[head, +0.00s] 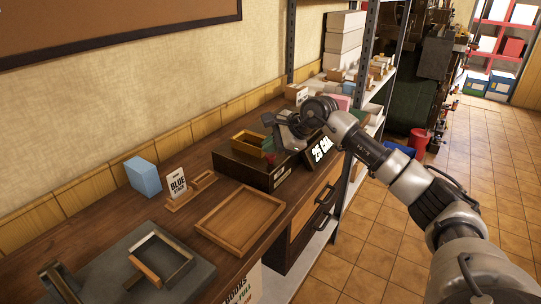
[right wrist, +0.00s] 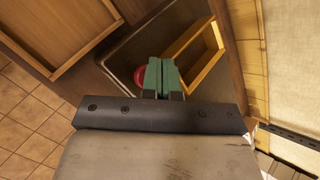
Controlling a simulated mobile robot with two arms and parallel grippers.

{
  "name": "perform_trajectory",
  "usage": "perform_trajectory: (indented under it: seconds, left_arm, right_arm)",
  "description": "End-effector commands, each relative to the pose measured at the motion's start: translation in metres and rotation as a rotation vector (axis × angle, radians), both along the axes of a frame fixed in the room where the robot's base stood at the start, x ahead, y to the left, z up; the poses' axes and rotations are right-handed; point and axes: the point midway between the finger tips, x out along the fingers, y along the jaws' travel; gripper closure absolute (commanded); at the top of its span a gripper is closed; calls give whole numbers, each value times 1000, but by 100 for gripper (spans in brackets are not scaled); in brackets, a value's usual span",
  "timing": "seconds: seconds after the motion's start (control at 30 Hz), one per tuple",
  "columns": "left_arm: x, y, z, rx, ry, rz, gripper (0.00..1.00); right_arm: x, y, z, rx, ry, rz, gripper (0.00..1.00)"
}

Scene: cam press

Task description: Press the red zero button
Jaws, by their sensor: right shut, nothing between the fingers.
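The red button (right wrist: 139,77) shows in the right wrist view as a rounded red edge beside the green fingertips, which hide much of it. It sits on the dark top of a box-like scale (head: 238,166). I cannot tell whether the fingertips touch the button. My left gripper is not in view.
A small wooden tray (head: 246,142) rests on the scale, close to my right fingers; it also shows in the right wrist view (right wrist: 207,57).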

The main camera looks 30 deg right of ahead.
Motion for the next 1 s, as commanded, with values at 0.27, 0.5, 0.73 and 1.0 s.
perform_trajectory:
  seconds: [0.27, 0.5, 0.73, 1.0]
  left_arm:
    - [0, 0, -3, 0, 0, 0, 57]
    - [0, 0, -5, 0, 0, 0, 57]
    - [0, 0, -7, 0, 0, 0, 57]
    - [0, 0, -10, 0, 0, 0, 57]
  right_arm:
    - [0, 0, -4, 0, 0, 0, 100]
    - [0, 0, -7, -1, 1, 0, 100]
    - [0, 0, -10, -1, 1, 0, 100]
    - [0, 0, -13, -1, 2, 1, 100]
